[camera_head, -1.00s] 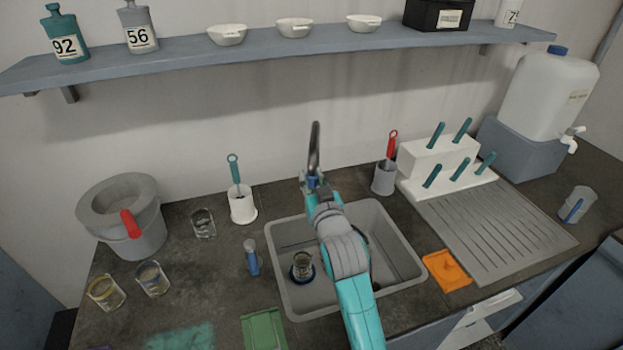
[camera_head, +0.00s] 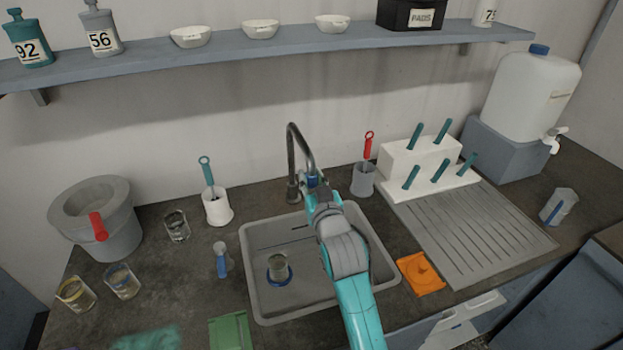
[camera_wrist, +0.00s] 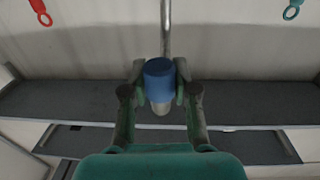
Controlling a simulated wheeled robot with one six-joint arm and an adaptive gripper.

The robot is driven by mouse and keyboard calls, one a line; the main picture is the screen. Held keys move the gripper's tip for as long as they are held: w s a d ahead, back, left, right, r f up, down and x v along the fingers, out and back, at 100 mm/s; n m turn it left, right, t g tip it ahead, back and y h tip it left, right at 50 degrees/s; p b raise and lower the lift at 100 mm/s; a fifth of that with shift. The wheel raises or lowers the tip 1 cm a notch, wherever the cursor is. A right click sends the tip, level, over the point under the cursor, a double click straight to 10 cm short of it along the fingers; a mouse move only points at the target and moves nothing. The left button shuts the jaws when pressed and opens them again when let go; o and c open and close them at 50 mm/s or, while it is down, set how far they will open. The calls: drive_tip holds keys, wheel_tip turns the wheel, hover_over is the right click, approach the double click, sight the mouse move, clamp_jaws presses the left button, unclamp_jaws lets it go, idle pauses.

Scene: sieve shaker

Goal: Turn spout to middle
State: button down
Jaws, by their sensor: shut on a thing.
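The faucet spout (camera_head: 290,150) is a dark metal gooseneck behind the sink, curving from its base to the right and forward. Its tip has a blue sleeve (camera_wrist: 158,82), with a pale end below it. My gripper (camera_wrist: 160,95) is shut on the blue sleeve, one finger on each side. In the head view my gripper (camera_head: 313,184) is at the spout's end, near the sink's back edge, and partly hides it. The grey sink (camera_head: 262,308) lies below. A small glass (camera_head: 279,264) stands inside it on a blue ring, left of my arm.
A white brush holder (camera_head: 217,208) and a glass (camera_head: 176,226) stand left of the sink. A grey holder with a red-handled brush (camera_head: 362,181) stands right of the faucet. A white rack (camera_head: 425,158) and grey drainboard (camera_head: 490,240) are further right.

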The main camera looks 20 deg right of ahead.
drive_tip(key=c, duration=0.9)
unclamp_jaws()
drive_tip(key=shift+o, duration=0.2)
drive_tip(key=s, duration=1.2)
drive_tip(key=shift+a, duration=0.3)
drive_tip(key=shift+f, duration=0.1)
drive_tip(key=s+f+n+g+y, duration=0.1)
drive_tip(key=s+f+g, duration=0.1)
drive_tip(key=s+f, duration=1.4)
drive_tip(key=s+g, duration=0.1)
drive_tip(key=s, duration=2.4)
drive_tip(key=shift+s+d+r, duration=0.15)
drive_tip(key=shift+s+d, duration=0.15)
drive_tip(key=shift+s, duration=0.05)
